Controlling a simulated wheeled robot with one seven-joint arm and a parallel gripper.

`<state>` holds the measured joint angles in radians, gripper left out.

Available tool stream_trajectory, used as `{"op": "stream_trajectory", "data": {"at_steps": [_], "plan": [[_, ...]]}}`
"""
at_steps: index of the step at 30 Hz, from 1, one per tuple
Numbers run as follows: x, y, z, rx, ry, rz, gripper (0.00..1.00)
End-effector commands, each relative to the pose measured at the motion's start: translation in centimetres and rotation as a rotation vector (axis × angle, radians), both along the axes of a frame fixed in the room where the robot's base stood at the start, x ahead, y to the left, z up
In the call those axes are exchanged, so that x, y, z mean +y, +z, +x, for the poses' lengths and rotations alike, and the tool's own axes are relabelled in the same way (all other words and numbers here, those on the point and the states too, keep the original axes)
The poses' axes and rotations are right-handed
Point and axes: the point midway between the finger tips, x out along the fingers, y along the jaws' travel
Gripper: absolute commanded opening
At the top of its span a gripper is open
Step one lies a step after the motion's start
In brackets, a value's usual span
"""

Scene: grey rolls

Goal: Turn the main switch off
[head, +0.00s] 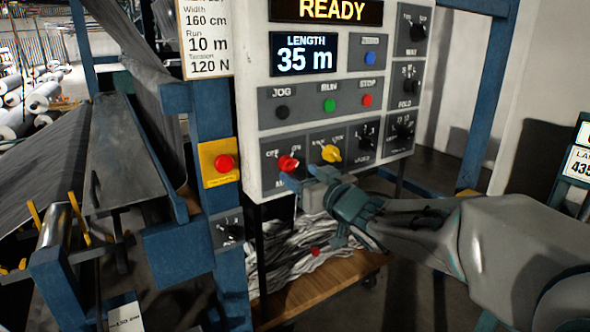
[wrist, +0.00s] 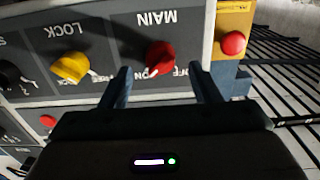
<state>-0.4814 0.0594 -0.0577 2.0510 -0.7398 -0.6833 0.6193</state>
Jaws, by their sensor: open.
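The main switch is a red rotary knob (head: 289,163) at the lower left of the grey control panel (head: 258,100). The red knob (wrist: 160,55) also shows upside down in the wrist view, under the label MAIN. Its pointed end appears to be turned toward ON; OFF is at the other side. My gripper (head: 306,180) is open and empty, just in front of and slightly below the knob. In the wrist view, my gripper (wrist: 160,70) has its fingers on either side of the knob, with gaps; contact cannot be seen.
The yellow LOCK knob (head: 331,153) is just right of the main switch. A red emergency button on a yellow plate (head: 220,163) is at the left. Jog, green run and red stop buttons (head: 367,100) are above. A wooden platform (head: 320,288) with grey material is below.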

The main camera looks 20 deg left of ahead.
Motion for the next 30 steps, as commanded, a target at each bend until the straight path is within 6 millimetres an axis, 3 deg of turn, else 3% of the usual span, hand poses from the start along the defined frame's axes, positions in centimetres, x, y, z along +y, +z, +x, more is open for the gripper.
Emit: {"op": "stream_trajectory", "data": {"at_steps": [7, 19, 20, 24, 30], "plan": [[2.4, 0.0, 2.0, 0.001, 0.001, 0.001, 0.56], [2.9, 0.0, 2.4, 0.000, 0.000, 0.000, 0.56], [2.9, 0.0, 2.4, 0.000, 0.000, 0.000, 0.51], [2.9, 0.0, 2.4, 0.000, 0.000, 0.000, 0.12], [2.9, 0.0, 2.4, -0.003, 0.000, -0.003, 0.12]]}}
